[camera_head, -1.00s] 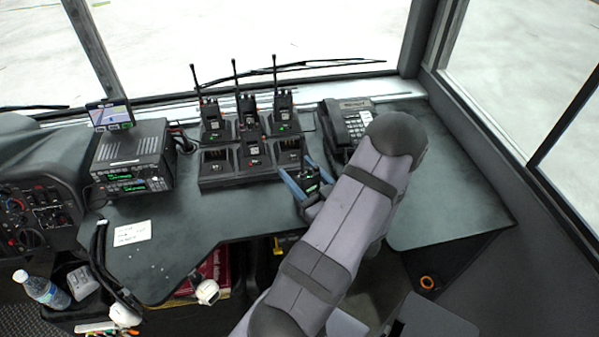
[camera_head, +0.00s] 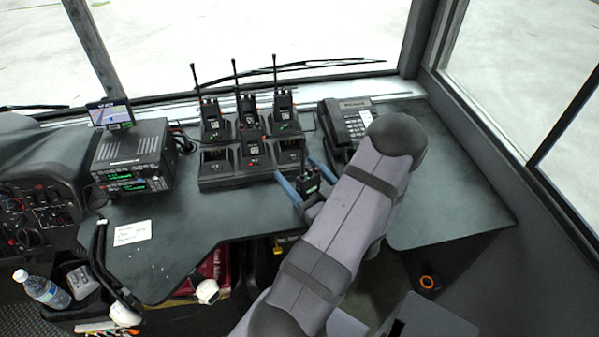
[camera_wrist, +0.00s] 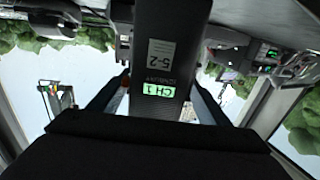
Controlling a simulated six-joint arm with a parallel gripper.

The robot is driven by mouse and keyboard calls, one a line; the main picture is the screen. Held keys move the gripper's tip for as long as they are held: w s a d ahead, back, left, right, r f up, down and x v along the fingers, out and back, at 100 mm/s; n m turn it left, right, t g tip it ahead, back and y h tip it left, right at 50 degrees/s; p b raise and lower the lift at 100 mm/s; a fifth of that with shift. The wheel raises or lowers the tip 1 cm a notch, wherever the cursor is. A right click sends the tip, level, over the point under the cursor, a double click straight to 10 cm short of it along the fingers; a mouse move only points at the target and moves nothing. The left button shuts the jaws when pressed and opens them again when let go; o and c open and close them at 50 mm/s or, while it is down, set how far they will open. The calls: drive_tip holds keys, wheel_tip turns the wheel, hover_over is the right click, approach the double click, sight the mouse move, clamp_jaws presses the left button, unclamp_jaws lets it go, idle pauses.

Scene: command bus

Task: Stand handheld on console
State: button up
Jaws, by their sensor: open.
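A black handheld radio (camera_head: 309,185) stands upright on the dark console (camera_head: 190,225), just in front of the charger's right end. My gripper (camera_head: 296,166) is open around it, with one blue finger on each side and a gap showing on the left. In the wrist view the handheld (camera_wrist: 165,65) fills the middle, with a green CH1 display and a label. My gripper's fingers (camera_wrist: 157,95) stand apart on both sides of it there. The handheld's base is partly hidden by my gripper in the head view.
A multi-bay charger (camera_head: 235,180) behind holds several handhelds with antennas. A desk phone (camera_head: 352,122) stands to its right, and a radio unit with a small screen (camera_head: 133,160) to its left. A paper note (camera_head: 132,233) lies at the left. The console's right side is clear.

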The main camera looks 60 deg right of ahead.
sight(311, 185)
drive_tip(key=shift+s+a, duration=0.1)
drive_tip(key=shift+s, duration=0.25)
drive_tip(key=shift+b+v, duration=1.05)
drive_tip(key=shift+v, duration=2.4)
